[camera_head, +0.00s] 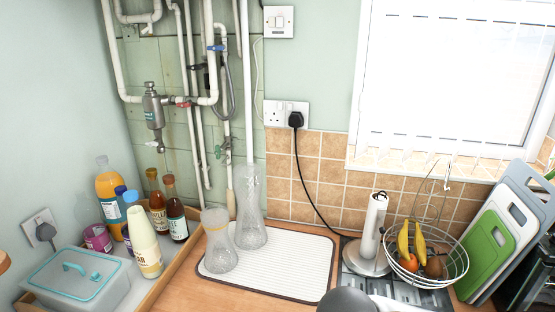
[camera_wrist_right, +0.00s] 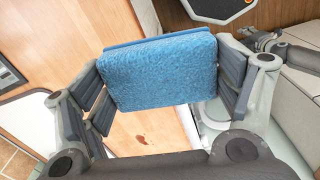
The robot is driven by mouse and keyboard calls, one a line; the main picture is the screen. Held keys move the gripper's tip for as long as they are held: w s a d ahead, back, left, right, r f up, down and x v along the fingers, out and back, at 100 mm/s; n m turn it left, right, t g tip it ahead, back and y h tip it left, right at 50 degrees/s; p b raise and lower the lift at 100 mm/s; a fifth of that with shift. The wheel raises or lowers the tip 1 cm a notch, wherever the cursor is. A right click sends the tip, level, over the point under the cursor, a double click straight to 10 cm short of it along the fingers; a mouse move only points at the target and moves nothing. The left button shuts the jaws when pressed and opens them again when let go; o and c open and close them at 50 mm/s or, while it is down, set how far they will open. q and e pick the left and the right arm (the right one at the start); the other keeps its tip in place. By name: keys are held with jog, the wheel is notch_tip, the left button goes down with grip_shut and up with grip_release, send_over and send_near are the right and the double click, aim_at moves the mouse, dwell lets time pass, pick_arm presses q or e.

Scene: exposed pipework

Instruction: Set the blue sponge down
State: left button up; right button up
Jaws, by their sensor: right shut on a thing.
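The blue sponge (camera_wrist_right: 160,68) is in the right wrist view, a thick block with a rough face. My right gripper (camera_wrist_right: 164,88) is shut on it, with a grey padded finger against its left and right ends. Orange-brown wood (camera_wrist_right: 142,133) shows beyond the sponge; I cannot tell how far below it lies. The sponge and my right gripper do not show in the head view.
In the head view, a ribbed mat (camera_head: 290,262) holds two glass vessels at its left and is clear at right. A wooden tray (camera_head: 182,262) with bottles and a lidded box (camera_head: 75,285) stands left. A paper towel holder (camera_head: 372,235), fruit basket (camera_head: 428,268) and chopping boards (camera_head: 497,245) stand right.

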jog(key=w+d+f+m+b, duration=0.1)
jog(key=w+d+m+b, duration=0.3)
jog(key=d+m, duration=0.5)
jog(key=w+m, duration=0.1)
jog(key=m, duration=0.3)
jog(key=shift+d, duration=0.35)
jog(key=shift+s+a, duration=0.1)
jog(key=shift+s, duration=0.05)
